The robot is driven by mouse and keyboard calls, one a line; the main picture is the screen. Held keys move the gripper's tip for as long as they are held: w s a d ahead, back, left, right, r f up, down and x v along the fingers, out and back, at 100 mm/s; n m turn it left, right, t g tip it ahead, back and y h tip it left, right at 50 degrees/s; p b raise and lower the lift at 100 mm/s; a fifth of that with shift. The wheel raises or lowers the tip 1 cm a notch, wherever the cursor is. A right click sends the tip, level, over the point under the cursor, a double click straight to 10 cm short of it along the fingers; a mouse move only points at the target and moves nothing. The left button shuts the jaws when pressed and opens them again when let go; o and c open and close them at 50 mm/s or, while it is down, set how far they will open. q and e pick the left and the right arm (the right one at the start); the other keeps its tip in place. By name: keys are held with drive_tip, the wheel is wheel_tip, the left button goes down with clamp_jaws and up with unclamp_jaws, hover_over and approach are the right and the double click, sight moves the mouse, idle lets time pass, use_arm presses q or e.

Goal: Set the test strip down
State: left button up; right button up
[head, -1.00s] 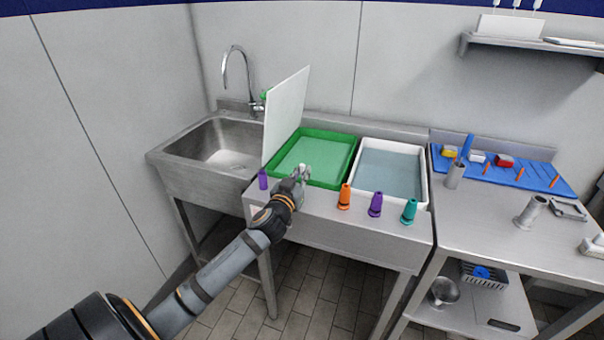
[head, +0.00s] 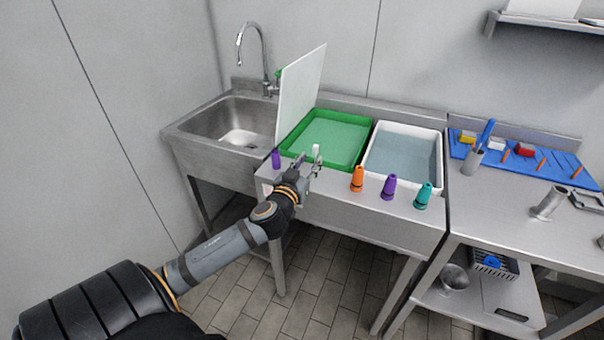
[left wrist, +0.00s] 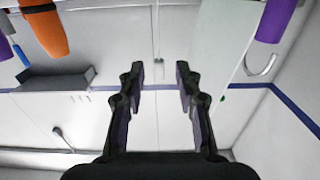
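A small pale upright piece (head: 316,151) stands at the front edge of the green tray (head: 293,153); I take it for the test strip, but it is too small to be sure. My left gripper (head: 313,165) is just in front of it, over the front ledge of the bench. In the left wrist view my left gripper (left wrist: 160,75) has its two fingers wide apart, with nothing clearly held between them. My right gripper is not in view.
A purple cone (head: 276,159) stands left of my gripper; orange (head: 357,179), purple (head: 389,187) and teal (head: 422,196) cones stand right. A white tray (head: 403,127) of liquid is beside the green one. A white panel (head: 301,95) rises between sink (head: 236,120) and trays.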

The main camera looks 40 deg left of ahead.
use_arm(q)
drive_tip(key=p+v, duration=0.1)
drive_tip(key=v, duration=0.6)
drive_tip(key=shift+p, duration=0.35)
